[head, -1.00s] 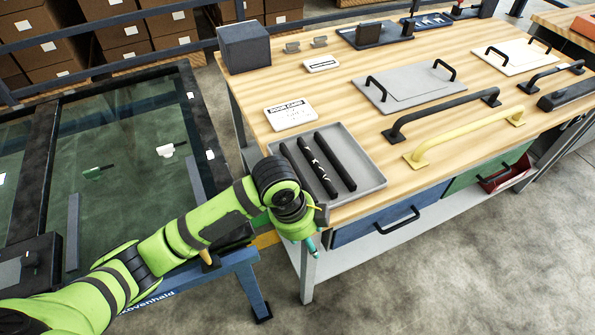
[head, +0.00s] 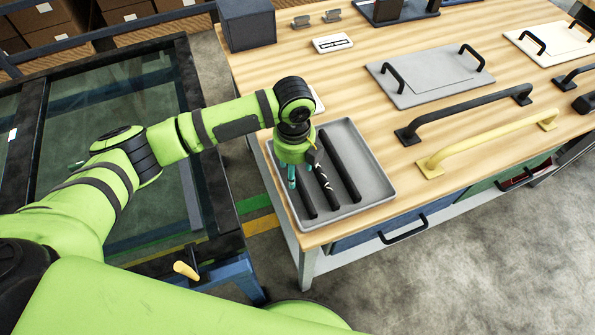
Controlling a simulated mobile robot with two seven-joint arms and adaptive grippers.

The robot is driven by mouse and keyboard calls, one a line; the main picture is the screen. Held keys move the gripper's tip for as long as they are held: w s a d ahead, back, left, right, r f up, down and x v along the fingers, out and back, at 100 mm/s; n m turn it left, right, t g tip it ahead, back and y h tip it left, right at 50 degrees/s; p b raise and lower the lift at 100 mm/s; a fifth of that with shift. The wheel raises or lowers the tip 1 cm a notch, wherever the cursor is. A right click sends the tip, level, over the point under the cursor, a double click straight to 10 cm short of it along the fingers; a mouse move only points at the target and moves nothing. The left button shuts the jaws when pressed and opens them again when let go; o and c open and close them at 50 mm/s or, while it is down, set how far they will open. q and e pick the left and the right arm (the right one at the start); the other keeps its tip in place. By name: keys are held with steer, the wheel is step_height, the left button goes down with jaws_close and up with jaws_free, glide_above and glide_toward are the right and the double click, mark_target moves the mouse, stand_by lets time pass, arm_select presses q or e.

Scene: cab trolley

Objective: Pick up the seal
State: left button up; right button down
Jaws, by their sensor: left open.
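A shallow grey tray (head: 376,190) sits at the near left corner of the wooden bench. Three black strips lie side by side in it: a left strip (head: 306,203), a middle strip with white marks (head: 325,187) and a right strip (head: 341,167). Which one is the seal I cannot tell for sure. My left gripper (head: 300,175) points down over the left part of the tray, open, with teal fingertips near the left and middle strips. It hides their far ends. Whether it touches a strip is unclear. My right gripper is out of view.
A black handle (head: 465,115) and a yellow handle (head: 490,142) lie right of the tray. A grey panel with handles (head: 425,77) lies behind. A dark box (head: 247,24) stands at the back left. A glazed dark frame (head: 205,150) is left of the bench.

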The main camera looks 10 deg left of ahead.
mark_target(297, 177)
arm_select(q)
step_height(297, 177, down, 3)
steer(key=shift+r, duration=0.2)
steer(key=shift+w+f, duration=0.15)
steer(key=shift+f, duration=0.35)
steer(key=shift+c, duration=0.4)
jaws_close()
steer(key=shift+r, duration=0.15)
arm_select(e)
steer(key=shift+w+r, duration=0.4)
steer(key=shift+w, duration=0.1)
